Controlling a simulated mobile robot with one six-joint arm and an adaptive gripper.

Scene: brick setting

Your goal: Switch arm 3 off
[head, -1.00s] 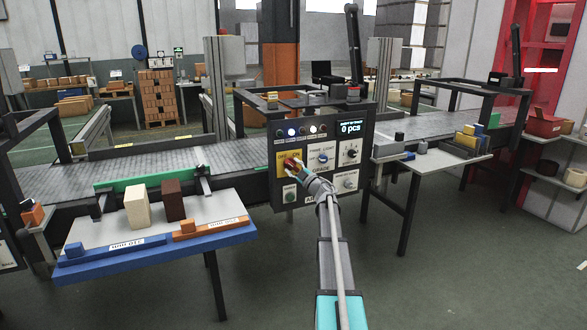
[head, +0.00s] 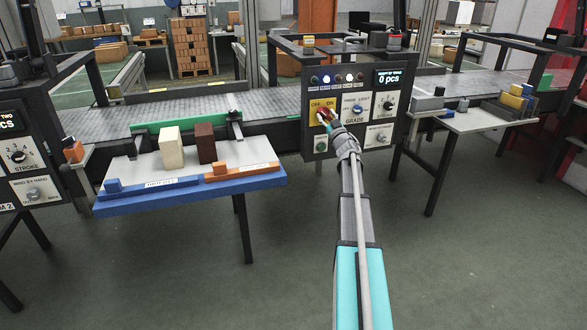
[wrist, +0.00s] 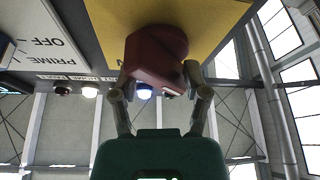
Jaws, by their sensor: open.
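A dark control panel (head: 376,151) stands at the middle of the conveyor; my arm hides its lower edge. It carries a yellow plate (head: 315,104) marked OFF and ON, with a red knob (head: 320,113) on it. The red knob (wrist: 157,55) and yellow plate (wrist: 215,18) also fill the top of the wrist view. My gripper (wrist: 160,92) is open, with one finger on each side of the knob's near end; I cannot tell whether they touch it. In the head view my gripper (head: 326,118) partly covers the knob.
A blue-edged table (head: 200,193) with blocks stands at left. Another panel (head: 30,165) is farther left.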

